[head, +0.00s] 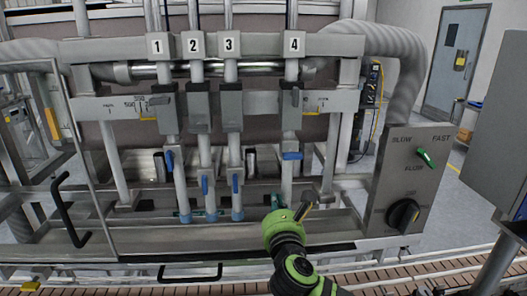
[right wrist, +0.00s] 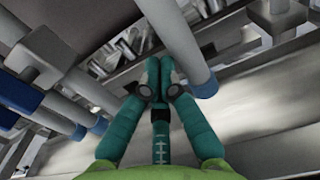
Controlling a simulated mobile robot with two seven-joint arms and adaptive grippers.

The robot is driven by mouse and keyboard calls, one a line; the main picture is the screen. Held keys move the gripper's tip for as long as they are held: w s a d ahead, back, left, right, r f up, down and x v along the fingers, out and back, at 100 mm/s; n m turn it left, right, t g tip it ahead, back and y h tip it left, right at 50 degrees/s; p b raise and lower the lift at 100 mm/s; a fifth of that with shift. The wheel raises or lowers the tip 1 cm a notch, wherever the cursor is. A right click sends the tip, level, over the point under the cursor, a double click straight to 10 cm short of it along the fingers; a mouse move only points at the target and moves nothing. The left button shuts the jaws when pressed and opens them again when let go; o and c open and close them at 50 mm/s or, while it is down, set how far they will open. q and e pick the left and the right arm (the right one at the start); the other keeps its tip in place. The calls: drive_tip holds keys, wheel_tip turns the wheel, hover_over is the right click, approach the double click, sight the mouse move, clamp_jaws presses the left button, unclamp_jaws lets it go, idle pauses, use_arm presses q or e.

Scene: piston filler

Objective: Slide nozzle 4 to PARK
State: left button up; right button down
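Nozzle 4 (head: 291,110) hangs from the top bar, under the label 4, apart from nozzles 1, 2 and 3. It has a grey clamp block and a blue lever (head: 291,156); its lower tip is hidden by my gripper in the head view. Small marks (head: 322,98) on the rail to its right are too small to read surely. My right gripper (head: 278,203) is low at nozzle 4's lower end. In the right wrist view its teal fingertips (right wrist: 160,78) are together with nothing visible between them, just left of a grey tube (right wrist: 180,40) with a blue tip. My left gripper is out of view.
Nozzles 1 (head: 164,110), 2 (head: 199,110) and 3 (head: 230,110) stand to the left. A control panel (head: 405,180) with a green switch and black knob stands at the right. A conveyor (head: 420,275) runs along the front. An open frame door with a black handle (head: 68,210) is at left.

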drive_tip(key=shift+d, duration=0.5)
drive_tip(key=s+p, duration=0.1)
drive_tip(key=s+a+p, duration=0.1)
drive_tip(key=s, duration=0.1)
drive_tip(key=s+p, duration=0.1)
drive_tip(key=s, duration=0.1)
drive_tip(key=shift+s+a+p, duration=0.15)
drive_tip(key=shift+a+p, duration=0.1)
drive_tip(key=shift+p, duration=0.15)
drive_tip(key=shift+s, duration=1.4)
